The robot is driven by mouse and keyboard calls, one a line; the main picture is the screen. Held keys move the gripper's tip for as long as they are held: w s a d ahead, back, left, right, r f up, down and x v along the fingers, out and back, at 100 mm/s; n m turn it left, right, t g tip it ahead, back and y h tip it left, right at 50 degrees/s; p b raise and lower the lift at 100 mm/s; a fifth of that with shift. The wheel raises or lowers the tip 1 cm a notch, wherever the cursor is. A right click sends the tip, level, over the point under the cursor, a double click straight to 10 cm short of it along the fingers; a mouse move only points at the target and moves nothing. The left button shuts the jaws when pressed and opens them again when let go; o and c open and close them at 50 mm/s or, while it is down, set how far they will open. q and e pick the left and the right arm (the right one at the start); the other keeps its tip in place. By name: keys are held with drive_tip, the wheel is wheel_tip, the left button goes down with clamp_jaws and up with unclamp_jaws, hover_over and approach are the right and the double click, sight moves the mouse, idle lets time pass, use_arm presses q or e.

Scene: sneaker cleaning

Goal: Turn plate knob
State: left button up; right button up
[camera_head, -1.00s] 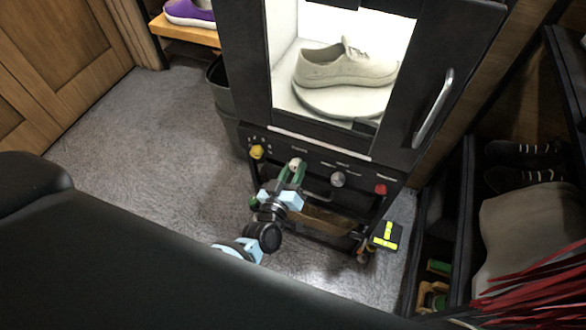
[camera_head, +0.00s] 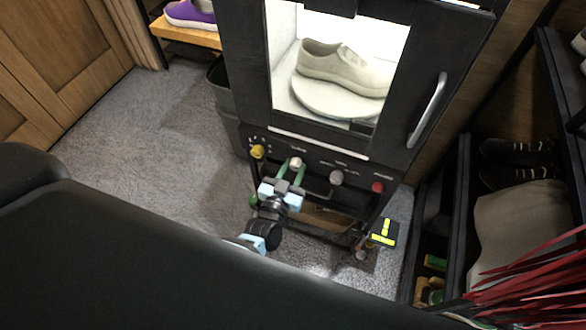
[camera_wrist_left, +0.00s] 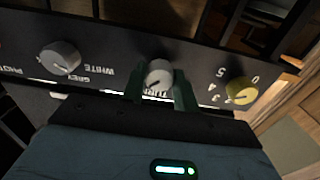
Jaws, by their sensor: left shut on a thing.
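The cleaning machine (camera_head: 235,60) is a black cabinet with a lit window and a row of knobs on its front panel. The light plate knob (camera_head: 295,163) sits between a yellow knob and a grey knob. In the left wrist view this knob (camera_wrist_left: 159,73) is between the two green fingers. My left gripper (camera_head: 291,172) is shut on it, with one finger on each side. Inside the window a pale shoe (camera_head: 343,69) stands on a white round plate (camera_head: 330,99). My right gripper is not in view.
A yellow knob (camera_head: 257,151), a grey knob (camera_head: 336,177) and a red knob (camera_head: 377,187) share the panel. The door has a vertical handle (camera_head: 427,110). A dark bin (camera_head: 222,95) stands left of the machine. Shelves with dark shoes (camera_head: 520,151) are at right.

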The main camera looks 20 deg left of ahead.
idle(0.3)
use_arm(q)
drive_tip(key=o, duration=1)
drive_tip(key=shift+s, duration=0.1)
drive_tip(key=shift+s+a, duration=0.1)
drive_tip(key=shift+s, duration=3.7)
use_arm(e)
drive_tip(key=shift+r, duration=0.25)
use_arm(q)
drive_tip(key=s+a+g+p, duration=0.1)
drive_tip(key=s+g+p, duration=0.1)
drive_tip(key=s, duration=0.7)
drive_tip(key=s+a+r+m+g+h+p, duration=0.1)
drive_tip(key=s+a+g+p, duration=0.1)
drive_tip(key=s, duration=0.7)
drive_tip(key=s+a+g+p, duration=0.1)
drive_tip(key=s+g+p, duration=0.2)
drive_tip(key=s, duration=0.7)
drive_tip(key=shift+a+r+g, duration=0.15)
drive_tip(key=shift+r+g, duration=0.25)
drive_tip(key=shift+g, duration=0.7)
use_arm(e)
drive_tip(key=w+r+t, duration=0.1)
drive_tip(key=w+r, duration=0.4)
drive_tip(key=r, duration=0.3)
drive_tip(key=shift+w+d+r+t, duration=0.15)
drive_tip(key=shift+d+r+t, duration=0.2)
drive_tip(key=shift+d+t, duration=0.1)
